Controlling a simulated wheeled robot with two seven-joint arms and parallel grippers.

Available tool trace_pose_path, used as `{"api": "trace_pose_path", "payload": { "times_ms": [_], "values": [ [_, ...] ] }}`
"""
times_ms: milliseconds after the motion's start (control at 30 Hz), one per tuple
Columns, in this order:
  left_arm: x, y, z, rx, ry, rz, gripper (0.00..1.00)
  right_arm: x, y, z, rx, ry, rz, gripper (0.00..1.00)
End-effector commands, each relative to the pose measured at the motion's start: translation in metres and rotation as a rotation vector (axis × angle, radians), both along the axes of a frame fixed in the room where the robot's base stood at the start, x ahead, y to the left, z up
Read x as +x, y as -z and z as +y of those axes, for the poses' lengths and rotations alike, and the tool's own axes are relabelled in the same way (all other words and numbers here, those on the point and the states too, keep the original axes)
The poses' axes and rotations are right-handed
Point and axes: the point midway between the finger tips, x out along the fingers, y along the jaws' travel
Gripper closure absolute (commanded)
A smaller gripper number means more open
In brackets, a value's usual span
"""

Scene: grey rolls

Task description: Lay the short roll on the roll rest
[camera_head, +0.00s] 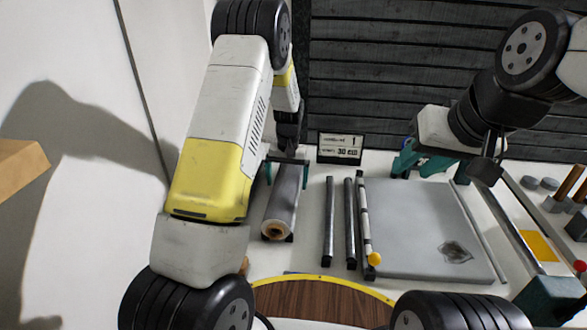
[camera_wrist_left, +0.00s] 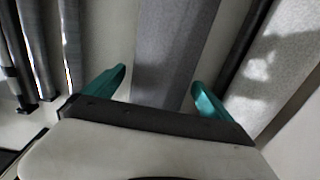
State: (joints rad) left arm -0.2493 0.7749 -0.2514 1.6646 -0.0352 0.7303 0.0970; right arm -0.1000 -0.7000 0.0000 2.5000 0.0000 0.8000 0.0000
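A grey roll (camera_head: 282,203) with a brown core lies lengthwise on the left of the worktop. It also shows in the left wrist view (camera_wrist_left: 175,45). I take it for the short roll. My left gripper (camera_head: 287,174) is over its far part, with one teal finger on each side; in the left wrist view the gripper (camera_wrist_left: 155,88) is open around it. Two dark parallel bars (camera_head: 329,222) with black ends, just right of the roll, may be the roll rest; I cannot be sure. My right gripper (camera_head: 420,168) is open and empty above the far edge of the grey sheet.
A flat grey sheet (camera_head: 425,225) with a dark patch fills the middle right. A small sign (camera_head: 340,148) stands at the back. Brown pegs and a yellow square (camera_head: 538,246) are at the right.

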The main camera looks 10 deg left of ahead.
Motion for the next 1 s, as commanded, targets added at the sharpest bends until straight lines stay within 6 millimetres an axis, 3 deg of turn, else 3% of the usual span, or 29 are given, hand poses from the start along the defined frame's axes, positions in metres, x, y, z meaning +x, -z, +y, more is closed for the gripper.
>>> {"api": "trace_pose_path", "payload": {
  "times_ms": [367, 733, 1000],
  "values": [
    [0.0, -0.005, 0.0, 0.0, 0.0, 0.001, 0.02, 0.0, 0.0, 0.0, 0.0, 0.0, 0.0, 0.64],
    [0.001, -0.063, -0.003, 0.0, 0.001, -0.003, 0.02, 0.0, 0.0, 0.0, 0.0, 0.0, 0.0, 0.64],
    [0.0, -0.078, -0.003, 0.0, 0.001, 0.001, 0.02, 0.0, 0.0, 0.0, 0.0, 0.0, 0.0, 0.64]
  ]
}}
